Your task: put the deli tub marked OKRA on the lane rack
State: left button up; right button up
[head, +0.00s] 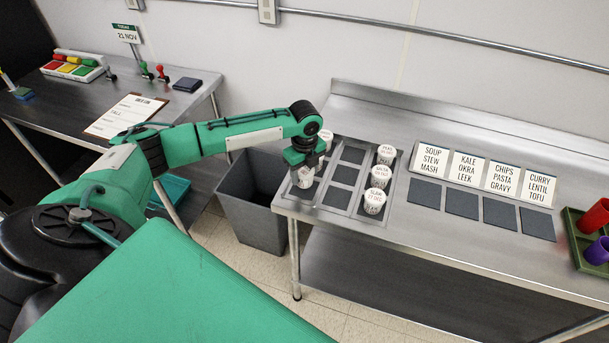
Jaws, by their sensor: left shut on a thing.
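My left gripper (304,161) points down over the left lane of the metal lane rack (330,191), shut on a white tub (304,179). The gripper hides part of this tub, and its marking is too small to read. I cannot tell whether it touches the rack. Another white tub (326,136) stands behind the gripper, partly hidden. Three white tubs stand in the right lane: a back one (386,154), a middle one (380,176) and a front one (374,201). I cannot read which is OKRA. The middle lane shows bare dark squares. My right gripper is out of view.
Lane cards stand right of the rack, one reading KALE, OKRA, LEEK (467,168), with dark pads (461,203) before them. A green crate with cups (572,232) is at the far right. A grey bin (255,205) stands left of the steel table (420,243).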

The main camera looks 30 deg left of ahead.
aim_at(305, 170)
pick_arm(q)
notch_tip(305, 170, down, 2)
jog(key=shift+f, duration=0.25)
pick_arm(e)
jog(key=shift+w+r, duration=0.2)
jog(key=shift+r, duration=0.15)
pick_arm(q)
jog(key=shift+f, duration=0.1)
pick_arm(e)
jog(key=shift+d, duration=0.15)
pick_arm(q)
jog(key=o, duration=1)
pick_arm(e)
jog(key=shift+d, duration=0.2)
pick_arm(q)
notch_tip(305, 170, up, 12)
jog(key=b, duration=0.3)
jog(key=shift+f, duration=0.25)
jog(key=shift+r, duration=0.4)
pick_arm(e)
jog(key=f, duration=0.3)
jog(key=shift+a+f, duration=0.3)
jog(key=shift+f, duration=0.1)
pick_arm(q)
jog(key=shift+f, duration=0.1)
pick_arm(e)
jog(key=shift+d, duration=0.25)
